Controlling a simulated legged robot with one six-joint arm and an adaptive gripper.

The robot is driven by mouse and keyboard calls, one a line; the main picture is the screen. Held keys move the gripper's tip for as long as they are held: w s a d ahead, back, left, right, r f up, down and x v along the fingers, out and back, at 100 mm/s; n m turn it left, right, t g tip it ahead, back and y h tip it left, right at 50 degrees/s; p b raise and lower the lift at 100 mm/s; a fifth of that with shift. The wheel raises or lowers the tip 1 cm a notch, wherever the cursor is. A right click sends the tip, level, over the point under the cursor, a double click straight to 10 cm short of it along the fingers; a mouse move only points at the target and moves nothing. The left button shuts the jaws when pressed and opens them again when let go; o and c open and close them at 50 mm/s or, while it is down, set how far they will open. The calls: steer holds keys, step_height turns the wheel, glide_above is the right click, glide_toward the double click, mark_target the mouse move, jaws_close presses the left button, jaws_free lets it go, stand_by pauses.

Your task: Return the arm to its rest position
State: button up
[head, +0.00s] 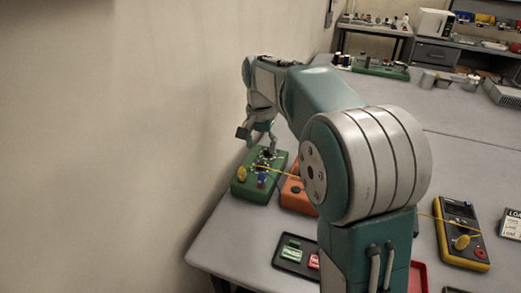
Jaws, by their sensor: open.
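My arm is raised over the grey table and reaches forward, bending down at its far end. My gripper (257,134) is open and hangs above the back part of a green box (246,190) near the wall. No object shows between its fingers. I cannot tell whether the fingers touch anything on the box. The green box carries a yellow knob or plug (241,174) and a blue one (262,180). A yellow cable runs from the box towards the right and passes behind my arm.
An orange box (296,195) stands beside the green one, partly hidden by my arm. A black tray (288,262) with green and red pieces lies in front. A yellow multimeter (461,234) lies at right. The wall (110,130) is close on the left. The table's far middle is clear.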

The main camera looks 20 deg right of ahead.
steer(key=s+r+n+t, duration=0.1)
steer(key=s+r+n, duration=0.1)
steer(key=s, duration=0.5)
steer(key=s+r+n+t, duration=0.2)
steer(key=s+r, duration=0.1)
steer(key=s, duration=0.5)
steer(key=s+f+n+t, duration=0.2)
steer(key=s+f+n, duration=0.1)
steer(key=s, duration=0.9)
steer(key=shift+s+f+t, duration=0.3)
steer(key=shift+s+f, duration=0.1)
steer(key=shift+f, duration=0.25)
